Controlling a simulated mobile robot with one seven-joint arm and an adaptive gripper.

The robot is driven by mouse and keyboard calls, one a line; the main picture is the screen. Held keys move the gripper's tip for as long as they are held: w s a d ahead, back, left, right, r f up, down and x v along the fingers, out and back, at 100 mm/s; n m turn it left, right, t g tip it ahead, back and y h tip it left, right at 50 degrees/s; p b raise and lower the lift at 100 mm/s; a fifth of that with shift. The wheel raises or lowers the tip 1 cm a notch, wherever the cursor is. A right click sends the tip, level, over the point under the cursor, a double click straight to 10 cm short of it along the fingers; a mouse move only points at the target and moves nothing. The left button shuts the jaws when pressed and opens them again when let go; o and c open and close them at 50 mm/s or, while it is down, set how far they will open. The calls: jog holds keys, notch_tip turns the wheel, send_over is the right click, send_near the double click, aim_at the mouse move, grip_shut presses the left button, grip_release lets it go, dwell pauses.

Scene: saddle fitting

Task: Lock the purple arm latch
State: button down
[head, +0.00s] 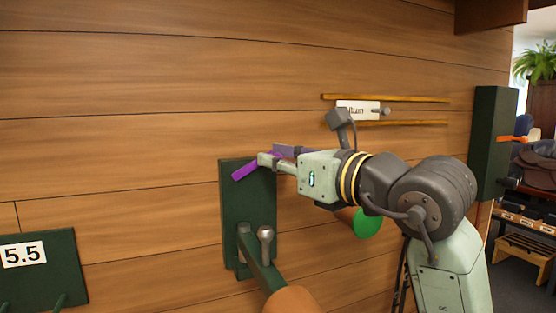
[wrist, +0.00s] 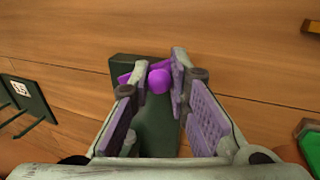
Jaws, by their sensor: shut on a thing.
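The purple arm latch (head: 244,172) is at the top of a dark green wall plate (head: 234,207). In the head view its purple bar slopes down to the left from my gripper. My gripper (head: 270,160) reaches in from the right and is shut on the latch. In the wrist view the rounded purple part of the latch (wrist: 159,81) sits between the fingertips of my gripper (wrist: 157,75), with more purple showing behind the left fingertip. The fingers and arm hide the rest of the latch.
A dark green arm with a brown rounded end (head: 290,300) juts out below the latch, beside a metal knob (head: 265,234). A green disc (head: 367,222) is below my wrist. A board marked 5.5 (head: 40,268) is at lower left. Bare wooden wall lies above and left.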

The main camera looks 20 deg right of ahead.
jog(key=shift+f, duration=0.1)
jog(key=f+m+b, duration=0.1)
jog(key=b, duration=0.1)
jog(key=f+m+b, duration=0.1)
jog(key=b, duration=0.1)
jog(key=shift+d+f+m+t, duration=0.2)
jog(key=shift+m+t, duration=0.1)
jog(key=m+b, duration=0.1)
jog(key=m+t+b, duration=0.1)
jog(key=m, duration=0.1)
jog(key=shift+d+f, duration=0.1)
jog(key=shift+f, duration=0.25)
jog(key=c, duration=1.5)
grip_release()
jog(key=shift+c, duration=0.2)
jog(key=shift+s, duration=0.1)
jog(key=v, duration=1.2)
